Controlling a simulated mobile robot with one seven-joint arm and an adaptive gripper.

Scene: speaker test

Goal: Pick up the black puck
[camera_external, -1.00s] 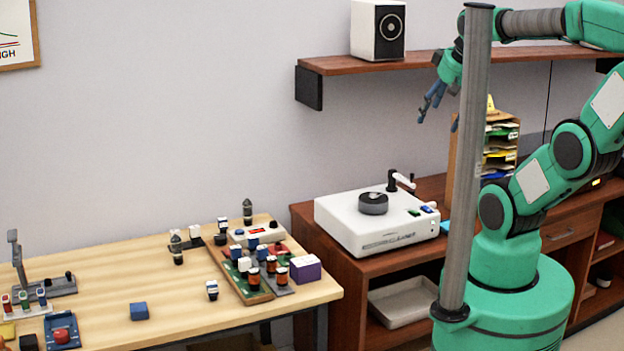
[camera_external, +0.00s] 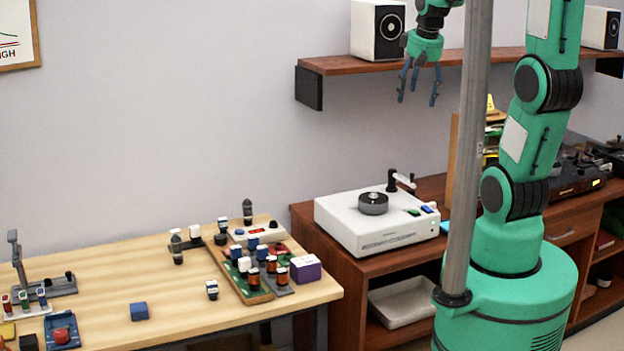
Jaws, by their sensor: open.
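A dark round puck (camera_external: 373,203) with a grey side sits on top of the white box-shaped device (camera_external: 345,224) on the brown cabinet. My gripper (camera_external: 418,95) is open and empty. It points down in front of the wall shelf, well above the device and a little to the right of the puck. Nothing hides the puck.
A grey pole (camera_external: 467,150) stands in front of my arm. A small black arm with a crank (camera_external: 400,180) rises at the device's back right. A speaker (camera_external: 378,30) stands on the shelf (camera_external: 345,66). A wooden table (camera_external: 100,285) with several small parts is at left.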

